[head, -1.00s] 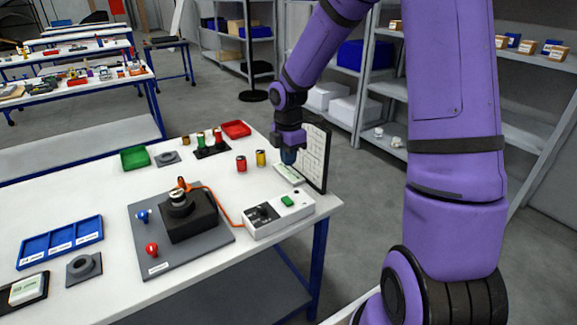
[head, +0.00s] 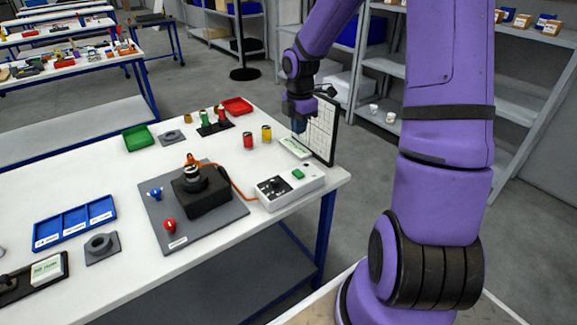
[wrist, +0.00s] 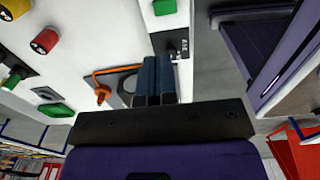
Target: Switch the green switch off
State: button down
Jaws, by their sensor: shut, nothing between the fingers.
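The green switch (head: 298,174) sits on top of a white box (head: 310,183) near the right end of the table. The box has a black panel with small knobs on its left part. An orange cable runs from it to the grey plate. In the wrist view the green switch (wrist: 165,7) is at the top edge, on the white box (wrist: 183,18). My gripper (head: 299,126) is above the table behind the box, apart from the switch. In the wrist view my gripper's blue fingers (wrist: 155,78) are together and empty. The switch's setting is too small to tell.
A white panel board (head: 322,130) stands upright beside my gripper. A red can (head: 248,140) and a yellow can (head: 266,134) stand to its left. The grey plate (head: 215,222) bears a black block, a blue knob and a red knob. Bare tabletop lies in front.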

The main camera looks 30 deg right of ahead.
aim_at(297, 170)
jog(key=shift+f, duration=0.1)
notch_tip(297, 170, down, 14)
jog(key=shift+r, duration=0.1)
dwell(0.7)
